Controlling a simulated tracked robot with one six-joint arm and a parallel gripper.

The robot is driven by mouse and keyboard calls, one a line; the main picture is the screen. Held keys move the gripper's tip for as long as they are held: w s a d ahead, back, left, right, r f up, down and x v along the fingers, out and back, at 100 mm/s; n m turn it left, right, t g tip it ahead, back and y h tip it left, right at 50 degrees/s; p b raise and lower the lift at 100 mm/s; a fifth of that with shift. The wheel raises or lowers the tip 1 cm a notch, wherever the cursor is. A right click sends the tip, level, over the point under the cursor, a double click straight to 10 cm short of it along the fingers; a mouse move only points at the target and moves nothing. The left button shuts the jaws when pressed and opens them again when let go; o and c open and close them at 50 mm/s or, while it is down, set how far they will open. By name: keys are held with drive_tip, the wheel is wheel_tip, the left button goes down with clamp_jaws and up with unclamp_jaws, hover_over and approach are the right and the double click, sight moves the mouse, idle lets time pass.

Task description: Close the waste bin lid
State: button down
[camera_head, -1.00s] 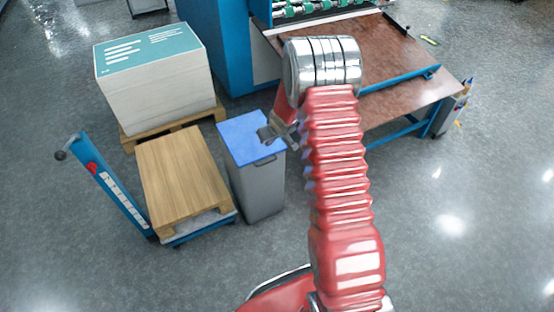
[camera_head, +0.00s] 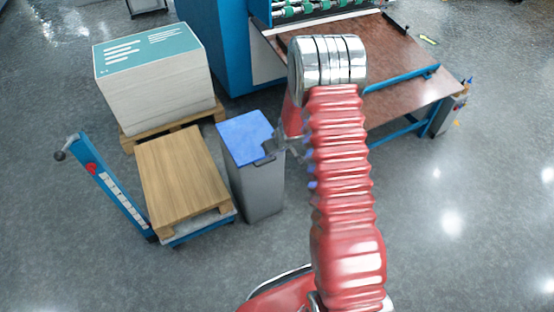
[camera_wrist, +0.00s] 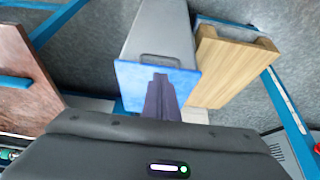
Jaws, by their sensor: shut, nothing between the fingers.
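The waste bin (camera_head: 262,190) is a tall grey box standing on the floor between the wooden pallet and the machine table. Its blue lid (camera_head: 245,137) lies flat across the top in the head view. In the wrist view, the lid (camera_wrist: 185,78) is partly covered by my gripper, and the bin's grey body (camera_wrist: 160,32) with a handle shows beyond it. My gripper (camera_head: 270,147) is at the lid's right edge in the head view. In the wrist view, my gripper (camera_wrist: 161,82) is shut and empty over the lid. Whether it touches the lid I cannot tell.
A pallet on a blue lift truck (camera_head: 185,178) stands close to the bin's left. A large paper stack (camera_head: 158,80) sits behind it. The brown machine table (camera_head: 400,75) is at the back right. Open floor (camera_head: 470,220) lies at the right.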

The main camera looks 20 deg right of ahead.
drive_tip(key=shift+s+d+f, duration=0.1)
drive_tip(key=shift+s+f, duration=0.3)
drive_tip(key=shift+s, duration=0.25)
drive_tip(key=shift+s+d+f, duration=0.1)
drive_tip(key=shift+s+f, duration=0.25)
drive_tip(key=shift+s, duration=0.3)
drive_tip(key=s+a+r+m+g+y, duration=0.3)
drive_tip(key=s+a+r+m+y, duration=0.2)
drive_tip(key=s+a+r, duration=0.85)
drive_tip(key=s+r+n+t+h, duration=0.1)
drive_tip(key=s+r+n+h, duration=0.1)
drive_tip(key=s+r, duration=0.7)
drive_tip(key=s+r+n+t+h, duration=0.2)
drive_tip(key=s+r, duration=0.8)
drive_tip(key=r, duration=0.6)
drive_tip(key=shift+r+h, duration=0.15)
drive_tip(key=shift+h, duration=0.55)
